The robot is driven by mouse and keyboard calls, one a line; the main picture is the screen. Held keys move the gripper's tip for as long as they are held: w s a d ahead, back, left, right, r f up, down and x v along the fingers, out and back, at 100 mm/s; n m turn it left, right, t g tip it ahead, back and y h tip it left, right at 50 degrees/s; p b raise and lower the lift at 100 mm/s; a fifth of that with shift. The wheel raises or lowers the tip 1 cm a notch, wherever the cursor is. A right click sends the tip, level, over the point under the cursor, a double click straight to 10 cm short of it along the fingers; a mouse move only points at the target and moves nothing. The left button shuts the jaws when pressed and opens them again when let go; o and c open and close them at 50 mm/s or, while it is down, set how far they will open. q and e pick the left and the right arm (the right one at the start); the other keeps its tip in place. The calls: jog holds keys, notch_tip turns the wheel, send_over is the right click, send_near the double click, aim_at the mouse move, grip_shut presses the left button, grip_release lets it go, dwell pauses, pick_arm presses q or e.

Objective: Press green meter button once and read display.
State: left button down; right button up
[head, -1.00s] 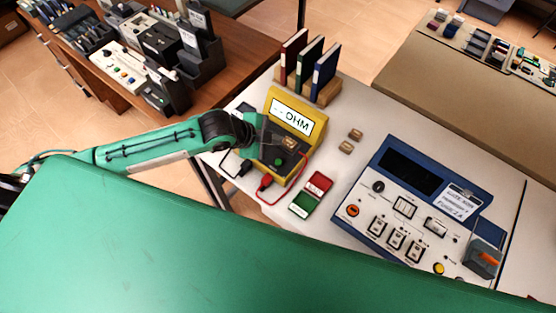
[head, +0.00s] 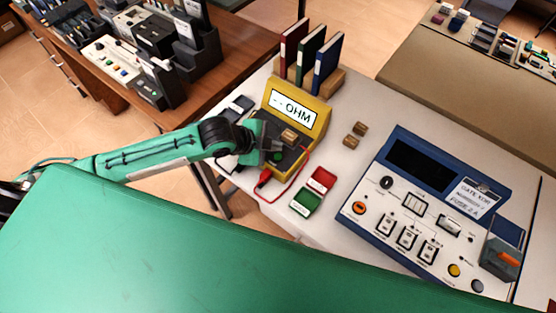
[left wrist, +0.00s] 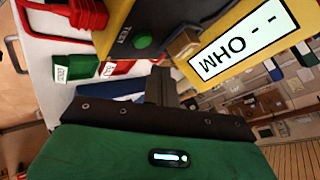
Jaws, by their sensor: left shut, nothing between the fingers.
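The yellow ohm meter (head: 322,112) stands on the white table, its display (head: 293,108) reading "-- OHM". The same display (left wrist: 243,40) shows large in the left wrist view. The green button (head: 276,156) sits on the meter's dark front panel; in the left wrist view the button (left wrist: 143,42) lies beside the word "TEST". My left gripper (head: 272,142) is over that panel, close to the button. In the left wrist view the gripper (left wrist: 160,76) is shut and empty, its tip a little below the button in the picture. I cannot tell whether it touches anything. My right gripper is not in view.
A red plug and lead (head: 265,177) are at the meter's front. Small red (head: 321,179) and green (head: 305,202) boxes lie nearby.

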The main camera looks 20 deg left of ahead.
pick_arm(q)
jog(key=shift+f, duration=0.8)
jog(key=shift+f, duration=0.15)
dwell(1.3)
jog(key=shift+f, duration=0.35)
jog(key=shift+f, duration=0.5)
dwell(0.6)
jog(key=shift+r, duration=0.15)
jog(key=shift+r+p, duration=0.75)
jog(key=shift+r, duration=0.05)
